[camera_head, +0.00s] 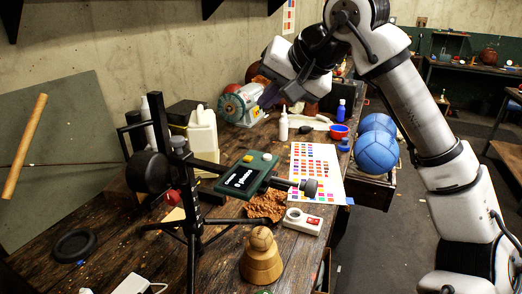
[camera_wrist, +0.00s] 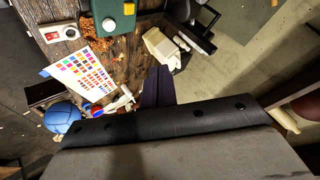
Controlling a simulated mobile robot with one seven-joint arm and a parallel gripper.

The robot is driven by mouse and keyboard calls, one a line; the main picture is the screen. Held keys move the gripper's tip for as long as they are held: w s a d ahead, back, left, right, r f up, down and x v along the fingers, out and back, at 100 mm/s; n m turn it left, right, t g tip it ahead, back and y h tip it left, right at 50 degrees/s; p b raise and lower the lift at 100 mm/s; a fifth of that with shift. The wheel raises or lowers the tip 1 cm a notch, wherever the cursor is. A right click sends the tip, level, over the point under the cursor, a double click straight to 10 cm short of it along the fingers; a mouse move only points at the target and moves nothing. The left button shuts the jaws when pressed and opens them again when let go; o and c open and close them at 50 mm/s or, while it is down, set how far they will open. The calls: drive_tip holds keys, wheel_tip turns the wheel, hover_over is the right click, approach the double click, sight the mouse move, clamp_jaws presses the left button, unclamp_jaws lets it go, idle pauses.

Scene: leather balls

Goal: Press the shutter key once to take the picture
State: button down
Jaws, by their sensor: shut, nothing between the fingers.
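A dark green control box (camera_head: 243,175) with a white-lettered panel sits on the arm of a black stand over the workbench. It has a yellow button (camera_head: 248,158) and a pale round button (camera_head: 267,156); I cannot read which is the shutter key. In the wrist view the green box (camera_wrist: 113,18) is at the top edge, partly cut off, with the yellow button (camera_wrist: 128,9) and pale button (camera_wrist: 108,24). My gripper (camera_head: 266,101) is shut and empty, behind the box and apart from it. Its dark fingers (camera_wrist: 159,72) also show in the wrist view.
A leather ball on a wooden stand (camera_head: 261,262) is in front. A bench grinder (camera_head: 242,104), white jug (camera_head: 203,133) and white bottle (camera_head: 283,124) stand near my gripper.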

drive_tip(key=shift+d, duration=0.25)
drive_tip(key=b, duration=0.1)
hover_over(267, 156)
drive_tip(key=f, duration=0.5)
drive_tip(key=d+f, duration=0.1)
drive_tip(key=f, duration=0.1)
drive_tip(key=shift+s+f, duration=0.15)
drive_tip(key=shift+s, duration=0.2)
drive_tip(key=shift+a+f+b, duration=0.1)
drive_tip(key=shift+f+b, duration=0.65)
drive_tip(key=shift+b, duration=0.15)
drive_tip(key=shift+f, duration=0.15)
idle(0.9)
drive_tip(key=shift+f+b, duration=0.3)
drive_tip(key=shift+b, duration=0.25)
